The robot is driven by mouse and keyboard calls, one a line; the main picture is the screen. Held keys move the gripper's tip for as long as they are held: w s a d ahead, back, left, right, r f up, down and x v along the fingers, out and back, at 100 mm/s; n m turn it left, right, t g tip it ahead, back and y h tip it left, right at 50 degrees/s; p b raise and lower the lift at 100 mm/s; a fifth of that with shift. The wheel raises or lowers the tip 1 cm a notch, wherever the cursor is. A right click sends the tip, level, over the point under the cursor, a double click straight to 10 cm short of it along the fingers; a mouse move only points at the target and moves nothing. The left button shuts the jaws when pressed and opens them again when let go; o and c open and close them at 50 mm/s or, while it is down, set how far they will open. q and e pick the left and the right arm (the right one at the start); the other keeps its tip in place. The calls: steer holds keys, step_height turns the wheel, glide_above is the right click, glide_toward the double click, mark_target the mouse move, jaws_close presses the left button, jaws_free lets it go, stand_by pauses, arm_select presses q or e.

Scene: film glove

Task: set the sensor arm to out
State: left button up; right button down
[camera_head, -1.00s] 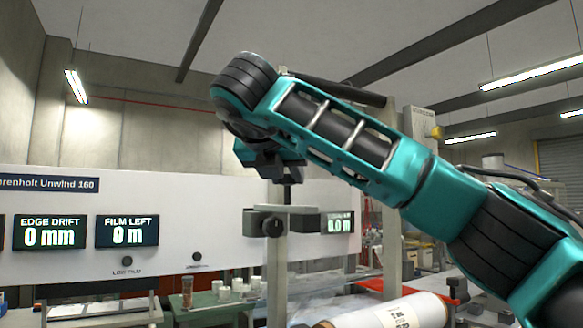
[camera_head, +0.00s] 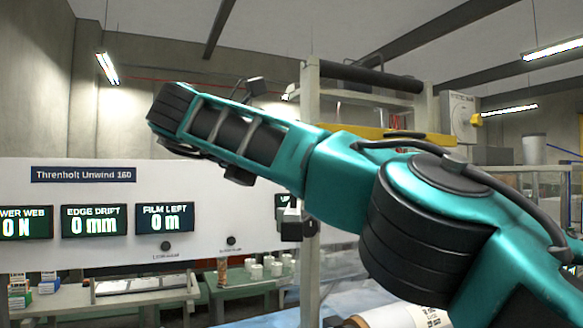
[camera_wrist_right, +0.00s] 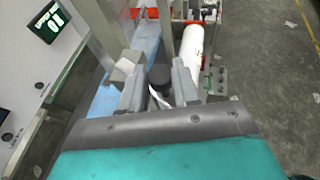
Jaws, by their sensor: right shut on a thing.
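In the right wrist view my right gripper (camera_wrist_right: 158,92) has its two grey fingers closed around a dark knob (camera_wrist_right: 158,76). The knob appears to be the handle of the sensor arm, but most of that arm is hidden. A pale grey block (camera_wrist_right: 123,70) sits just left of the fingers. A grey block with a dark knob (camera_head: 291,224) shows below the arm, beside the upright post. My left gripper is in neither view.
A white panel (camera_head: 90,250) with lit displays stands at left, reading edge drift 0 mm and film left 0 m. A white film roll (camera_wrist_right: 191,45) lies beyond the gripper. A grey upright post (camera_head: 310,110) stands close to my arm. Floor shows at right in the wrist view.

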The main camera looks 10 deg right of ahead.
steer(key=shift+a, duration=0.1)
stand_by(0.5)
steer(key=c, duration=0.8)
jaws_free()
